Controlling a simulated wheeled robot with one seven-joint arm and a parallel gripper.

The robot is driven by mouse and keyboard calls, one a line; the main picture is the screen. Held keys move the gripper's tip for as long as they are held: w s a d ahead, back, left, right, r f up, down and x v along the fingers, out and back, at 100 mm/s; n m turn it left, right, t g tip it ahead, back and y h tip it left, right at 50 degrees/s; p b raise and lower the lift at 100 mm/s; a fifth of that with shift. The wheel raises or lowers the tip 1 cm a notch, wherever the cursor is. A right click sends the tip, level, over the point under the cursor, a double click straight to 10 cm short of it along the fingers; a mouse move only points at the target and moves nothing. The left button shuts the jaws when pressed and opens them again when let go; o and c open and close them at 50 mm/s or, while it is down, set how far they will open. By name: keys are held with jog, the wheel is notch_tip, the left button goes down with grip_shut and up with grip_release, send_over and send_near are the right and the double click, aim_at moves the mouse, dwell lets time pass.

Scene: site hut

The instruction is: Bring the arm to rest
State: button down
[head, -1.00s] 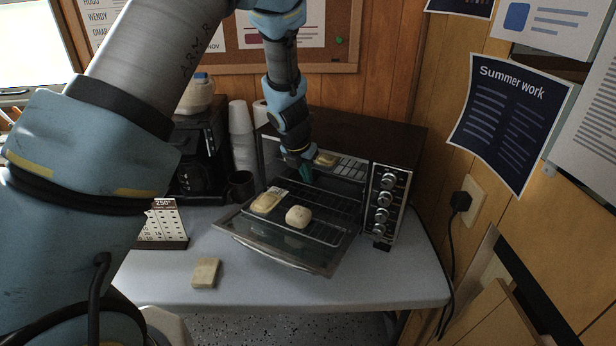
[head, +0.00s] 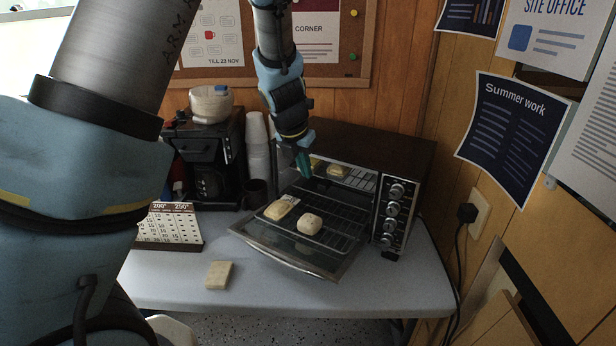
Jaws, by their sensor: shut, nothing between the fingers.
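My arm reaches in from the upper left of the head view. My gripper (head: 304,164) points down, with its teal fingers at the left part of the toaster oven's opening, above the rack. It is shut and holds nothing. The toaster oven (head: 396,215) stands on the table with its glass door (head: 290,258) folded down. Two pale bread pieces, a longer one (head: 281,208) and a rounder one (head: 310,223), lie on the pulled-out rack (head: 338,236). Another piece (head: 338,171) sits deeper inside the oven.
A pale square piece (head: 219,275) lies on the grey table (head: 385,286) in front of the oven. A coffee maker (head: 203,155), white cups (head: 258,150), a dark mug (head: 255,193) and a calendar (head: 172,227) stand left of the oven. The wood wall is close on the right.

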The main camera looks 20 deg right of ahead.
jog(key=s+a+r+m+y, duration=0.1)
jog(key=s+a+m, duration=0.2)
jog(key=a+m, duration=0.5)
jog(key=s+a+r+m+y, duration=0.1)
jog(key=s+a+m, duration=0.2)
jog(key=a+m, duration=0.6)
jog(key=s+a+r+m+g+y, duration=0.1)
jog(key=s+a+m, duration=0.2)
jog(key=a+m, duration=0.6)
jog(key=a, duration=0.7)
jog(key=shift+a+r, duration=0.2)
jog(key=shift+r, duration=0.15)
